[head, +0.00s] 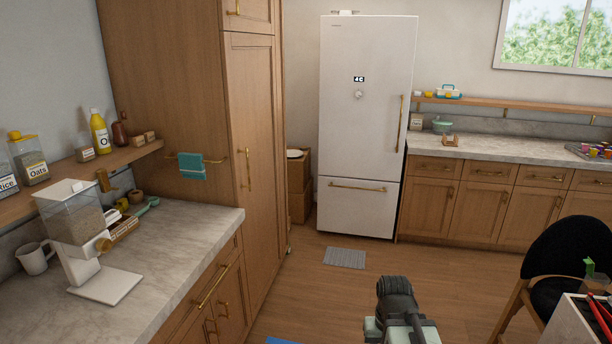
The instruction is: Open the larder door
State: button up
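The larder is a tall wooden cabinet at the left centre in the head view. Its larder door (261,110) is a long panel with an upright brass handle (248,168). The door looks shut, flush with the cabinet front. Part of my arm, dark and pale green, shows at the bottom centre, out over the floor and well apart from the door. No gripper fingers can be made out, so whether it is open or shut does not show.
A marble counter (165,238) with a cereal dispenser (82,233) and mug stands left of the larder. A white fridge (362,120) stands beyond it. A black chair (570,262) and a white box (578,325) are at lower right. The wooden floor (310,290) before the larder is mostly clear.

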aim_at(247, 60)
jog(key=i, duration=1.7)
jog(key=u, duration=2.2)
